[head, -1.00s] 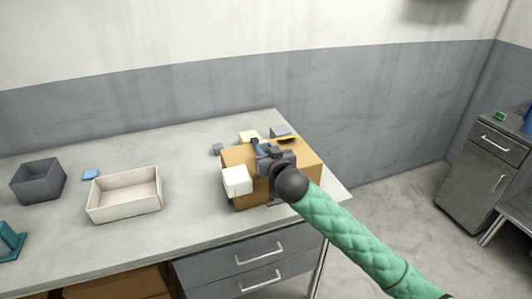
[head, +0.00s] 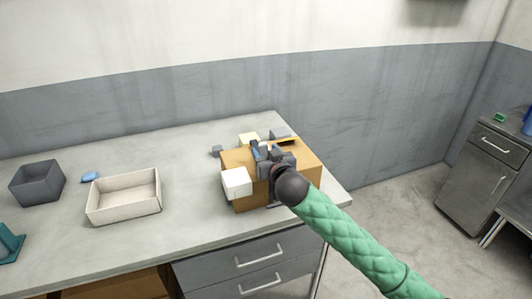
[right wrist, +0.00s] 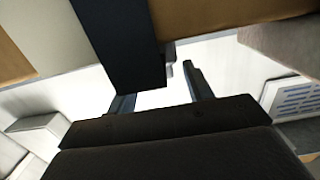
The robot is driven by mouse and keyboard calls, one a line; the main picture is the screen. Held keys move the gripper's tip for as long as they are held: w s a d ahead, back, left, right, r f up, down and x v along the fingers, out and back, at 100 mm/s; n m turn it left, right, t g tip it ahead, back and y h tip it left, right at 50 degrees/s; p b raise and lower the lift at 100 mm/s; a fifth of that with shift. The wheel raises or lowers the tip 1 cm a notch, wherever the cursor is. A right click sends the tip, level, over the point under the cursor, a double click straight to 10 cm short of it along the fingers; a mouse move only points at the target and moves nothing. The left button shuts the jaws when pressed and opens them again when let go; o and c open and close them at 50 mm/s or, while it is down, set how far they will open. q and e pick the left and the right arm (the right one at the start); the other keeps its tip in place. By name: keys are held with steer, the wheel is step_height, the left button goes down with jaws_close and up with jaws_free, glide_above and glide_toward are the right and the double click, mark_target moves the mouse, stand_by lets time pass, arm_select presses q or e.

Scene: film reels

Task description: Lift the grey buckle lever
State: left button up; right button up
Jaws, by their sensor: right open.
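A brown case (head: 309,163) stands on the right end of the table. It also shows in the right wrist view (right wrist: 225,12), with a wide dark strap (right wrist: 118,42) running over it. A small grey piece (right wrist: 169,54) beside the strap may be the buckle lever; I cannot tell for sure. My right gripper (head: 262,150) is over the case, and its own hand hides the buckle in the head view. In the right wrist view my right gripper (right wrist: 160,92) is open, fingers apart, near the strap and the small grey piece. My left gripper is not in view.
A white block (head: 236,182) is at the case's left front. A cream tray (head: 125,208), a dark grey bin (head: 38,183) and a small blue item (head: 91,176) are further left. The table between tray and case is clear. Drawers (head: 248,258) are below.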

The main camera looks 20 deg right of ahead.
steer(key=shift+s+f, duration=0.1)
steer(key=shift+s, duration=0.2)
steer(key=s+b, duration=0.1)
steer(key=s, duration=0.3)
steer(key=shift+s+d, duration=0.1)
steer(key=shift+s, duration=0.15)
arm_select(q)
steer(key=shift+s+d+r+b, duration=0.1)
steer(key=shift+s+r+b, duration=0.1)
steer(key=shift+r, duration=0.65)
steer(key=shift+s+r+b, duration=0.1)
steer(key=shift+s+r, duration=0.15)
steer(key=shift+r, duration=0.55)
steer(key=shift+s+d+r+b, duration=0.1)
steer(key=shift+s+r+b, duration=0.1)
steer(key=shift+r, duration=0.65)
arm_select(e)
steer(key=shift+s+r, duration=0.15)
steer(key=shift+s, duration=0.5)
steer(key=shift+s+r, duration=0.15)
steer(key=shift+s, duration=0.5)
